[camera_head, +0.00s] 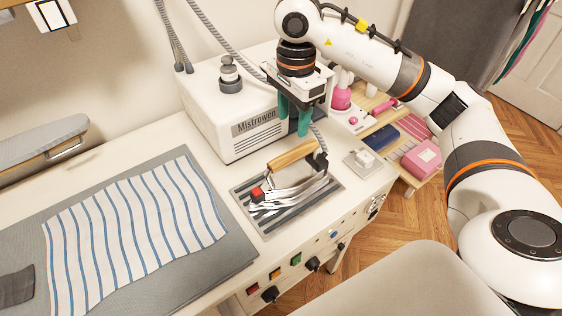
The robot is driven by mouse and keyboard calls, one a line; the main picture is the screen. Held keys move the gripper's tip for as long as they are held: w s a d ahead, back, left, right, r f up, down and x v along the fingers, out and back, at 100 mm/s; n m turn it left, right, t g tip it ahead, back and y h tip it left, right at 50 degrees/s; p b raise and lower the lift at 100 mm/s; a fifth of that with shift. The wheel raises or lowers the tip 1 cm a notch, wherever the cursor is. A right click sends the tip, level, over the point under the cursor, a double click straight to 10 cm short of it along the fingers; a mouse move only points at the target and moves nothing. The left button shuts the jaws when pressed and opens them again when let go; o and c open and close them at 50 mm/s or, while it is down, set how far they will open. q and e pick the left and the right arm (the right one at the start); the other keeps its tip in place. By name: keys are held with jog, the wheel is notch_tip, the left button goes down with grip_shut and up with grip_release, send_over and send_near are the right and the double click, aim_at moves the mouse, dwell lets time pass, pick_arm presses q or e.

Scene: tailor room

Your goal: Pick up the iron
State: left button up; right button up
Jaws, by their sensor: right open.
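The iron (296,186) stands on a dark striped rest pad (246,192) near the front of the white table. My right gripper (293,128), with green fingers, points down just above the handle's right part. It is open, with nothing visible between its fingers, and looks apart from the handle. My left gripper is not in view.
A white Mistrowen steam unit (215,125) stands right behind the iron. A blue-striped cloth (130,235) lies on a grey mat (225,262) at left. Knobs and buttons line the table's front edge. Wooden shelves with pink items (422,158) stand at right.

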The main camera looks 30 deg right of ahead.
aim_at(296, 150)
jog(key=shift+w+d+f, duration=0.1)
jog(key=shift+f, duration=0.45)
jog(key=f, duration=0.3)
jog(key=f+p, duration=0.1)
jog(key=shift+s+d+f, duration=0.1)
jog(key=shift+s+f, duration=0.25)
jog(key=shift+s, duration=0.05)
jog(key=shift+w+f, duration=0.15)
jog(key=shift+f, duration=0.35)
jog(key=f+p, duration=0.2)
jog(key=f, duration=0.2)
jog(key=shift+d+f, duration=0.15)
jog(key=shift+d, duration=0.05)
jog(key=shift+f, duration=0.25)
pick_arm(q)
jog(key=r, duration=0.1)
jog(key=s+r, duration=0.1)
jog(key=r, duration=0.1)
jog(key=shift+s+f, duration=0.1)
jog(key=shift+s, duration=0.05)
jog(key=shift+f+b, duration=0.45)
jog(key=shift+b, duration=0.05)
pick_arm(e)
jog(key=shift+f, duration=0.25)
